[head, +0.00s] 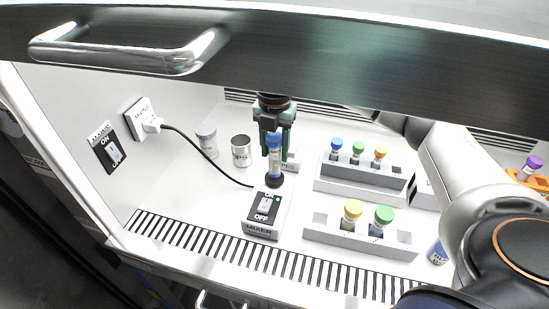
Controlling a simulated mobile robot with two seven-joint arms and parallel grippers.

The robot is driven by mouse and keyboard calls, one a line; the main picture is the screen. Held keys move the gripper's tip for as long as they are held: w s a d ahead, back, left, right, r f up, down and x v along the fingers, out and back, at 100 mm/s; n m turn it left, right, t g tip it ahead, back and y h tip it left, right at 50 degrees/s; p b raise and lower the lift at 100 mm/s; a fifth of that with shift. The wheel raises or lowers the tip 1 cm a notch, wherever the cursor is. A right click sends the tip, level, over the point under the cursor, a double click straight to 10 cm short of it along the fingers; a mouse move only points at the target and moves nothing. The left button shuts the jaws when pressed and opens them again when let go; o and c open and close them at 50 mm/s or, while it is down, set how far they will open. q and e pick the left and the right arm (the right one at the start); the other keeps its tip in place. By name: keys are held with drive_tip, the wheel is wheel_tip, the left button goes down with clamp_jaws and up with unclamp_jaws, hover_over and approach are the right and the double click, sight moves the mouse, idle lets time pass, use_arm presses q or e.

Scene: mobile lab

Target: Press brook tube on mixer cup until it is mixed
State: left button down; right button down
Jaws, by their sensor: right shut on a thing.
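My right gripper (274,130) is shut on a blue-capped tube (274,160) and holds it upright, pointing down. The tube's lower end is at the dark mixer cup (274,181) on top of the mixer (261,229); whether it presses into the cup is too small to tell. The mixer is a grey box with a black ON/OFF switch (264,207) and a small green light on its front part. My left gripper is not in view.
A front rack (345,240) holds a yellow-capped and a green-capped tube. A back rack (335,185) holds blue, green and orange caps. Two cups (241,150) stand at the left. A black cable runs from the wall plug (153,125) to the mixer. A raised sash (300,60) crosses the top.

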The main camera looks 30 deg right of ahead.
sight(275, 136)
drive_tip(key=shift+r+p, duration=1.4)
drive_tip(key=shift+r, duration=0.6)
